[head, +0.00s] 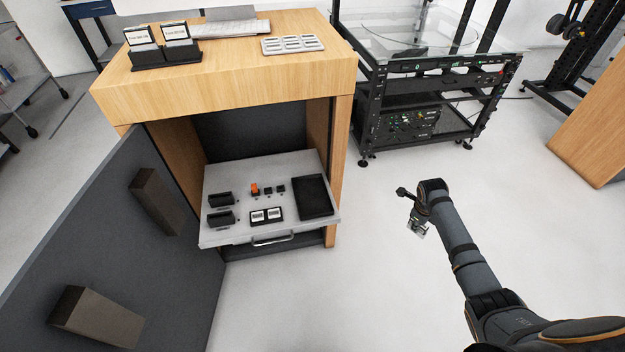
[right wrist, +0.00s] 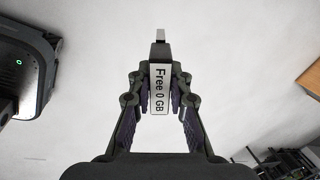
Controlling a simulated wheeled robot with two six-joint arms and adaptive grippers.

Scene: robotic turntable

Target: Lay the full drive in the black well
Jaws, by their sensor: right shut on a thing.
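The drive (right wrist: 160,88) is a small stick with a white label reading "Free 0 GB" and a metal plug at its far end. My right gripper (right wrist: 159,95) is shut on it in the right wrist view. In the head view this gripper (head: 417,229) is over open floor, right of the cabinet and apart from it. A black rectangular well (head: 314,196) is at the right side of the pulled-out drawer (head: 240,178); it looks empty. My left gripper is in neither view.
Small black holders, an orange-and-black piece (head: 255,189) and two white-labelled cards (head: 267,215) share the drawer. The open cabinet door (head: 110,250) stands left of it. The wooden top (head: 220,70) is above the drawer. A black rack (head: 430,90) stands behind. Floor right of the drawer is clear.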

